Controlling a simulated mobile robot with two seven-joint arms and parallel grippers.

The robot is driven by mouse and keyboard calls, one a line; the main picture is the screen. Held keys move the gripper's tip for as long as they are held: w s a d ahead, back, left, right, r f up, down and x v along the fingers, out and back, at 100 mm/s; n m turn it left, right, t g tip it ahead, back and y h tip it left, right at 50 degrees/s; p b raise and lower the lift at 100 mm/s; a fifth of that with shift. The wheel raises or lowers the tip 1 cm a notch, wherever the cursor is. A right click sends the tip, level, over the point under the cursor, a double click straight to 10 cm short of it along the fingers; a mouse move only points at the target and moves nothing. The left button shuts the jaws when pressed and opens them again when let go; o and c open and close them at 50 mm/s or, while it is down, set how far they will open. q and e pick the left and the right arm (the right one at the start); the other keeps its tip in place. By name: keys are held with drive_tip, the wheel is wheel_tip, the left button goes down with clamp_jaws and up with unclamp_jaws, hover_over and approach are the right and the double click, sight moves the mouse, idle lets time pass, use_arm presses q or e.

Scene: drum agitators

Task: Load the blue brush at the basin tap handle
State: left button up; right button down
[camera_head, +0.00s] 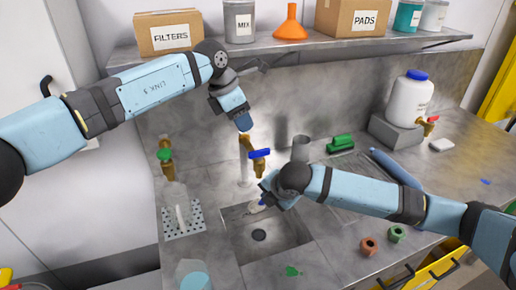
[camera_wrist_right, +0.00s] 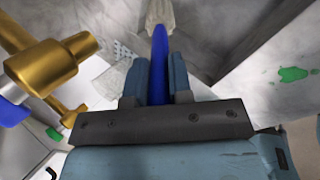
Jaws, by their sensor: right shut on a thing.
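The blue brush (camera_wrist_right: 159,62) is between the fingers of my right gripper (camera_wrist_right: 159,75), its pale bristles pointing away from the wrist. In the head view my right gripper (camera_head: 268,190) holds the brush (camera_head: 256,206) over the sunken basin (camera_head: 240,245). The basin tap is brass with a blue handle (camera_head: 259,153); it stands behind the basin. The brass tap (camera_wrist_right: 45,68) and its blue handle (camera_wrist_right: 12,108) show at the left of the right wrist view. My left gripper (camera_head: 243,122) points down just above the tap; its finger gap is not clear.
A second brass tap with a green handle (camera_head: 165,154) stands left, above a perforated plate (camera_head: 184,222). A green brush (camera_head: 340,144), a white jug (camera_head: 409,98) and two rings stand right. A shelf (camera_head: 330,41) with boxes hangs above. A green spill (camera_head: 293,271) lies in front.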

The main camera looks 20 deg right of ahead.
sight(259, 150)
use_arm(q)
drive_tip(key=x, duration=1.1)
drive_tip(key=shift+d, duration=0.1)
drive_tip(key=shift+c, duration=0.2)
clamp_jaws()
